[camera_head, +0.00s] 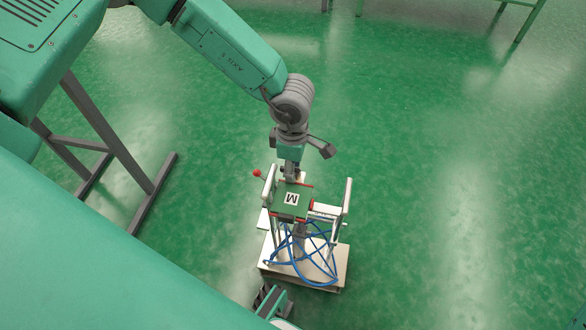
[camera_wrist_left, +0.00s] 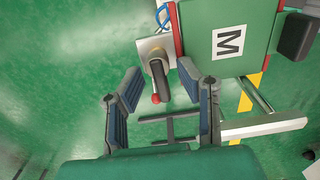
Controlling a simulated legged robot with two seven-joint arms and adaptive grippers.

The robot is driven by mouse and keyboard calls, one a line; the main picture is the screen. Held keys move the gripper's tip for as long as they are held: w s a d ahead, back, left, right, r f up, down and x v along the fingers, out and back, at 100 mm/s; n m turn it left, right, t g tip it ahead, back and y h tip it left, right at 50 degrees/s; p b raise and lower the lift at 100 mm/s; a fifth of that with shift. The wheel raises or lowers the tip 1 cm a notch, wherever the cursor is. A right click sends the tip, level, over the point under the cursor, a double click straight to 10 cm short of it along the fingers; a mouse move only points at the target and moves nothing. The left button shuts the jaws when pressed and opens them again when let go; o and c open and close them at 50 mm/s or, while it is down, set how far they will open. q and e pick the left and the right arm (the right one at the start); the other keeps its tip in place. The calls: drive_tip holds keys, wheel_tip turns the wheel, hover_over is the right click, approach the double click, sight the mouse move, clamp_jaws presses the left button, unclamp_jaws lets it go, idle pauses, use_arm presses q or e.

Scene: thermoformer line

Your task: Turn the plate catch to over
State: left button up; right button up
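The catch appears as a dark lever with a red ball end (camera_wrist_left: 156,98) in the wrist view, its shaft running up to a pale block. In the head view a red ball (camera_head: 256,173) shows left of the fixture. A green plate marked M (camera_wrist_left: 220,35), with red edges, sits right of the lever; it also shows in the head view (camera_head: 290,200). My left gripper (camera_wrist_left: 163,92) is open and empty. The red ball appears between its fingers in the wrist view, with no contact visible. In the head view the left gripper (camera_head: 268,298) is small at the bottom edge. My right gripper is not in view.
A green jointed arm with a grey wrist (camera_head: 293,100) reaches down behind the plate. Blue hoses (camera_head: 290,262) loop over the fixture's pale base (camera_head: 335,278). A metal rail (camera_wrist_left: 262,127) lies near the right finger in the wrist view. Green floor right of the fixture is clear.

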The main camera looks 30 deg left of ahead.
use_arm(q)
drive_tip(key=shift+a, duration=0.15)
clamp_jaws()
